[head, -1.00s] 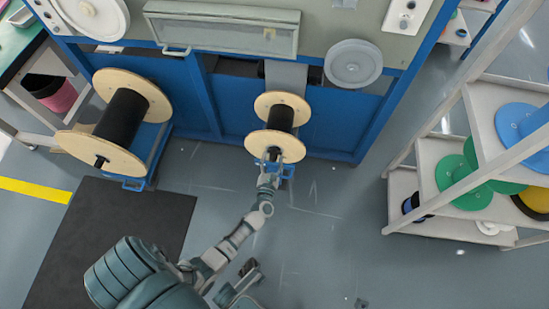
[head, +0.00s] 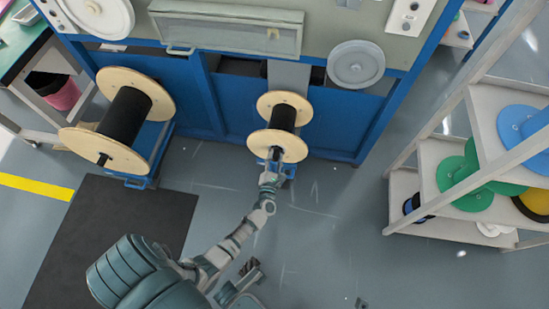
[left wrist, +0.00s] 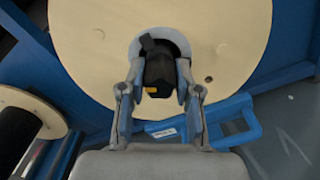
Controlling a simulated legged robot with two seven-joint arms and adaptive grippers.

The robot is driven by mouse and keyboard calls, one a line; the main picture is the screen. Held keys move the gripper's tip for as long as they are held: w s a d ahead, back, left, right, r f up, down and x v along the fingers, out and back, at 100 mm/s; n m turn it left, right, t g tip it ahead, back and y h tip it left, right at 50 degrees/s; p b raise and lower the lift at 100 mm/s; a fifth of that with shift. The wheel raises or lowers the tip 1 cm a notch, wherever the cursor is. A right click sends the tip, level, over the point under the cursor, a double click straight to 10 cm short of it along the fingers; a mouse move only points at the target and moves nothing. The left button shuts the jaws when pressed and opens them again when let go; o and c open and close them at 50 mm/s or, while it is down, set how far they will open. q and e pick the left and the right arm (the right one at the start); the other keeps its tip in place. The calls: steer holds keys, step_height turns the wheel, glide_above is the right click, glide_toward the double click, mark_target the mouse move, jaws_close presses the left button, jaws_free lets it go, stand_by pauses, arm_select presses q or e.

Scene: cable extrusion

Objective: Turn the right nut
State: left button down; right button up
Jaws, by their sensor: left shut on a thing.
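The right nut (left wrist: 158,72) is a dark, blocky piece with a small yellow mark, at the hub of the smaller spool's front flange (left wrist: 95,45). In the head view this smaller spool (head: 283,117), wound with black cable, stands at the middle of the blue machine. My left gripper (left wrist: 161,88) has one finger on each side of the nut and is shut on it. In the head view the gripper (head: 273,168) reaches the spool's front and hides most of the nut.
A larger spool (head: 123,115) of black cable stands to the left, and its edge shows in the left wrist view (left wrist: 30,110). A shelf rack (head: 425,180) with coloured reels is at the right. Open grey floor (head: 335,225) lies between spool and rack.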

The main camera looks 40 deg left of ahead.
arm_select(q)
steer(key=c, duration=0.8)
jaws_free()
steer(key=shift+w+f, duration=0.1)
steer(key=shift+f, duration=0.05)
steer(key=v, duration=1.2)
steer(key=shift+a, duration=0.1)
